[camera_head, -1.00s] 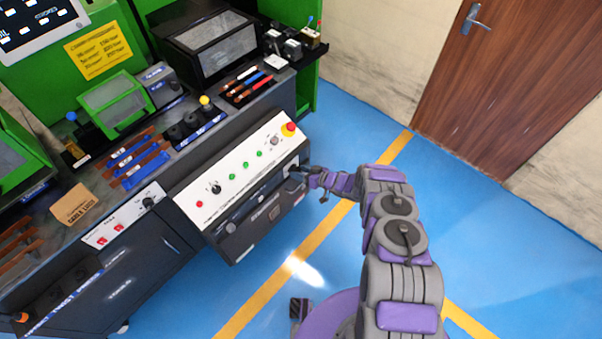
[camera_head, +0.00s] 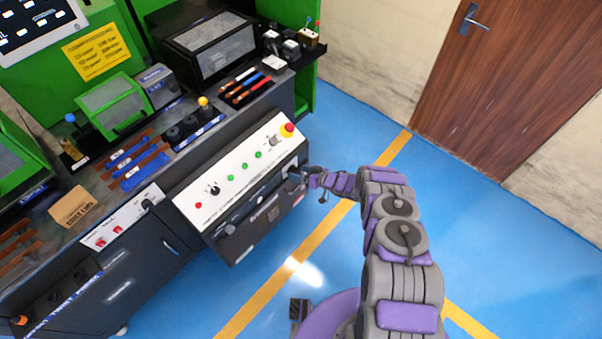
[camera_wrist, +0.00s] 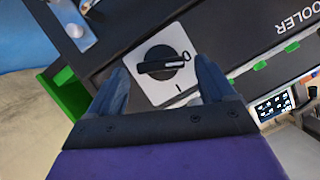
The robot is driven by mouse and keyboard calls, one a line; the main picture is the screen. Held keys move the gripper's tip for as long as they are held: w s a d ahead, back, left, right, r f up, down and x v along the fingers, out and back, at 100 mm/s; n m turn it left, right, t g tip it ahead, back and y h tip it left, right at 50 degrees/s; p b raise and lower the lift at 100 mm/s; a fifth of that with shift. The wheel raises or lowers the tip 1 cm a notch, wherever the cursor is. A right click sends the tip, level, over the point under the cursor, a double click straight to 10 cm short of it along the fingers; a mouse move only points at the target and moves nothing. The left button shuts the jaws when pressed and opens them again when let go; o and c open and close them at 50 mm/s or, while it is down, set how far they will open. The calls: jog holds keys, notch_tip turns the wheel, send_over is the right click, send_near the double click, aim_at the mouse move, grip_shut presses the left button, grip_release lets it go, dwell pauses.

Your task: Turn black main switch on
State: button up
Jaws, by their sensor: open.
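The black main switch (camera_wrist: 163,64) is a round rotary knob with a raised bar handle, on a white square plate (camera_wrist: 150,92) in the wrist view. The handle lies roughly crosswise in that view, one end towards a ring-shaped mark at its right; a line mark sits below the knob. My gripper (camera_wrist: 165,85) is open, its two fingers on either side of the plate, with nothing between them in its grasp. Whether a finger touches the plate I cannot tell. In the head view my gripper (camera_head: 306,173) is at the right end of the control box; the switch cannot be made out there.
The white control panel (camera_head: 236,170) carries several green buttons, a black knob (camera_head: 213,189) and a red emergency button (camera_head: 288,128). A grey drawer-like box (camera_head: 262,222) juts out below it. Blue floor is open right of the machine, up to a brown door (camera_head: 510,100).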

jog(key=p+v, duration=0.4)
jog(key=v, duration=1.3)
jog(key=shift+d, duration=0.2)
jog(key=shift+s, duration=0.1)
